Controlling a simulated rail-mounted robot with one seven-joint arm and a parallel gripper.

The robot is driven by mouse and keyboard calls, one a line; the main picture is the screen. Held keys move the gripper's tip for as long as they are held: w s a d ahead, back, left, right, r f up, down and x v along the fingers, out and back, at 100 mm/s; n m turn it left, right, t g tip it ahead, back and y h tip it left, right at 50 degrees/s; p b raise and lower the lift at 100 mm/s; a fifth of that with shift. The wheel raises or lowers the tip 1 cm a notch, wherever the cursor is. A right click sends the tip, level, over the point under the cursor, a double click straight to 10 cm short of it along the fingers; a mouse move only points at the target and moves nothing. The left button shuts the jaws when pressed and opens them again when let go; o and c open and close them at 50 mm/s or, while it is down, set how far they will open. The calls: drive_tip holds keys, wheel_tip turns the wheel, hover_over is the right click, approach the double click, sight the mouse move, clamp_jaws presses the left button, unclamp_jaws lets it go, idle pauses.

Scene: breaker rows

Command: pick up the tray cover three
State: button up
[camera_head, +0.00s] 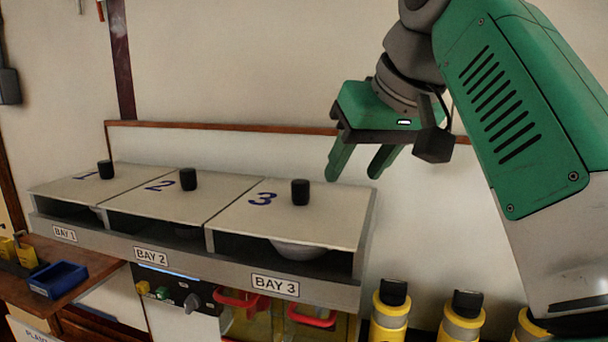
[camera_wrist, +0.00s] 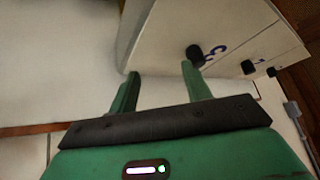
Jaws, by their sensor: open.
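Tray cover three (camera_head: 274,219) is a flat pale lid marked with a blue 3 and a black knob (camera_head: 300,192). It lies on the bay marked BAY 3, at the right end of the row. My green gripper (camera_head: 358,171) is open and empty, above and to the right of this cover. In the wrist view cover three (camera_wrist: 230,22) and its knob (camera_wrist: 195,55) show beyond my fingertips (camera_wrist: 160,70), with the knob just past the right finger. Nothing is between the fingers.
Covers one (camera_head: 88,189) and two (camera_head: 171,198) lie to the left, each with an upright black knob. A white bowl (camera_head: 296,250) shows inside bay 3. Yellow canisters with black caps (camera_head: 390,310) stand at lower right. A blue bin (camera_head: 58,279) sits at lower left.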

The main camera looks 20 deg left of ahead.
sight(303, 183)
drive_tip(key=s+a+r+n+p, duration=0.1)
drive_tip(key=s+a+r, duration=0.2)
drive_tip(key=a+r, duration=0.1)
drive_tip(key=shift+g+h, duration=0.3)
drive_tip(key=shift+h, duration=0.1)
drive_tip(key=x, duration=0.8)
drive_tip(key=shift+s+f, duration=0.1)
clamp_jaws()
